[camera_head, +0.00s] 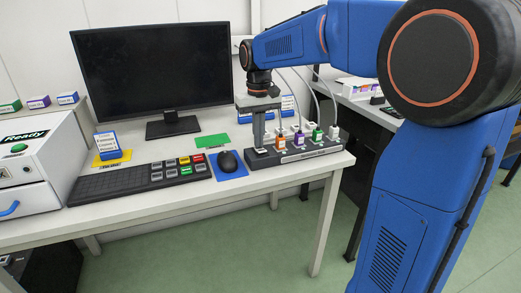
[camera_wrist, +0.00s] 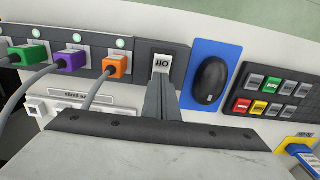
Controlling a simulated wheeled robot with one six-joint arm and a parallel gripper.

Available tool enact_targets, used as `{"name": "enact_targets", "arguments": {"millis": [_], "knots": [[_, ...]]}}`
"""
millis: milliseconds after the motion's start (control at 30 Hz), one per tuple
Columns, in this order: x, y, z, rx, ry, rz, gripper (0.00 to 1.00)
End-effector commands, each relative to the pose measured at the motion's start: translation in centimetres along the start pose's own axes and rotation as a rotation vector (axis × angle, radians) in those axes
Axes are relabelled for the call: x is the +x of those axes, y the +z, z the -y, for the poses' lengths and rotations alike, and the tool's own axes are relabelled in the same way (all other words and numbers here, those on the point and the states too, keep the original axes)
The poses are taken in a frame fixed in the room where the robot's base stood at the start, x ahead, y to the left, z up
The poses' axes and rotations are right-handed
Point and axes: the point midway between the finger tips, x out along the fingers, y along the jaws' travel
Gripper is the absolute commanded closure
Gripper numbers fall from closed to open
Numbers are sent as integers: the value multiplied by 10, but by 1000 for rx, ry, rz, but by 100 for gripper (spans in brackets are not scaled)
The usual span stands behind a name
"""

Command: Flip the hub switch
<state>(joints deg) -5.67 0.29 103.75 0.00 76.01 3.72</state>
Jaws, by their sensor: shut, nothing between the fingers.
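The hub is a long dark strip (camera_head: 318,149) at the right end of the desk, with coloured plugs and grey cables in it. In the wrist view the hub (camera_wrist: 135,60) runs across the upper left. Its white rocker switch (camera_wrist: 162,63), marked with I and O, sits in a dark panel at the end next to the mouse. My gripper (camera_head: 259,146) is above that end of the hub, pointing down. In the wrist view my gripper (camera_wrist: 162,82) is shut and empty, its tips right by the switch. I cannot tell whether they touch it. The fingers cover the switch's near edge.
An orange plug (camera_wrist: 117,67), a purple plug (camera_wrist: 72,60) and a green plug (camera_wrist: 27,55) stand in the hub, with small green lights behind. A mouse (camera_head: 230,161) on a blue pad and a keyboard (camera_head: 110,182) lie left of the hub. A monitor (camera_head: 155,75) stands behind.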

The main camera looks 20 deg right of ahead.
Motion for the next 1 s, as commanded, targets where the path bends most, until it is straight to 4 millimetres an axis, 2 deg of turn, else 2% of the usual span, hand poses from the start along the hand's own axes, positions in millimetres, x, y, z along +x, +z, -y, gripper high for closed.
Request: {"name": "enact_targets", "arguments": {"millis": [1000], "knots": [[-62,0,0,0,0,-2,100]]}}
